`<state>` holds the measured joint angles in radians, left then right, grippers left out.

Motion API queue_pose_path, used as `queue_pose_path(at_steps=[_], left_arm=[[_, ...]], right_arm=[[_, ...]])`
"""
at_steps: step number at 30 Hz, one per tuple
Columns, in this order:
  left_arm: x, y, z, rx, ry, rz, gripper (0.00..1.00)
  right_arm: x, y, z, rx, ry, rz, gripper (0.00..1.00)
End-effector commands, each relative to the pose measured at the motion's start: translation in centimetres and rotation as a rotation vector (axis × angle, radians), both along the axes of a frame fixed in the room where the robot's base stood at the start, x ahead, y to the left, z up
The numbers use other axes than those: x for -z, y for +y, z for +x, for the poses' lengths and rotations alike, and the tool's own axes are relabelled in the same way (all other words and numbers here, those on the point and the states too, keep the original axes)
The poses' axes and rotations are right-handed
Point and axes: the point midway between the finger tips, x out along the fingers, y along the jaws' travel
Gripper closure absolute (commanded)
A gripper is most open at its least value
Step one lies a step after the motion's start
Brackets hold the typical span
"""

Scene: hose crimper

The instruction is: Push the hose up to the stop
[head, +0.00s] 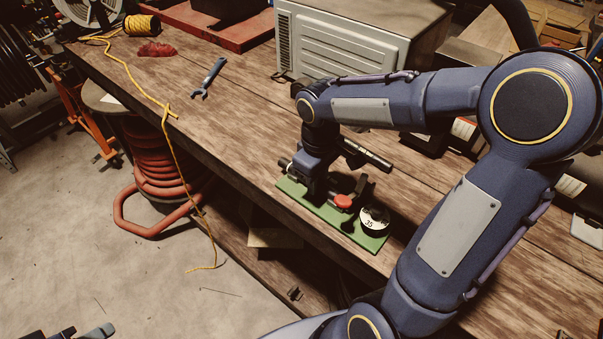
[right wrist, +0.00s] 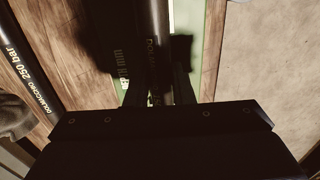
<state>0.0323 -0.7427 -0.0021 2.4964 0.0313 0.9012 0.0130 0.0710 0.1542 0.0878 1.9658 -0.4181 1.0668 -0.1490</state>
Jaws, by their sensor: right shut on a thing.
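My right gripper (head: 312,186) reaches down over the green base plate (head: 364,238) near the bench's front edge. In the right wrist view its fingers (right wrist: 158,92) are shut on a black hose (right wrist: 158,40) with printed lettering, lying along the green plate. In the head view the gripper mostly hides this hose; a short dark end shows at its left. A red knob (head: 343,201) and a round dial marked 35 (head: 374,220) sit on the plate to the right. The stop cannot be made out. Dark parts, seemingly my left gripper (head: 84,331), show at the bottom left edge.
Another black hose (head: 367,154), marked 250 bar in the right wrist view (right wrist: 22,62), lies on the bench behind the plate. A wrench (head: 209,78), yellow rope (head: 138,85) and a grey metal case (head: 345,45) are farther back. The bench left of the plate is clear.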

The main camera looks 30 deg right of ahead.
Motion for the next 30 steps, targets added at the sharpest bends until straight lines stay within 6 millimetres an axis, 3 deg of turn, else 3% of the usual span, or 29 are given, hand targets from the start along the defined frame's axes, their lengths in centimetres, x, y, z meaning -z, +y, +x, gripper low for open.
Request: queue_pose_path(at_steps=[30], left_arm=[[0.1,0.0,0.0,0.000,0.000,0.000,0.64]], right_arm=[[0.0,-0.8,-1.9,0.001,0.001,0.000,0.95]])
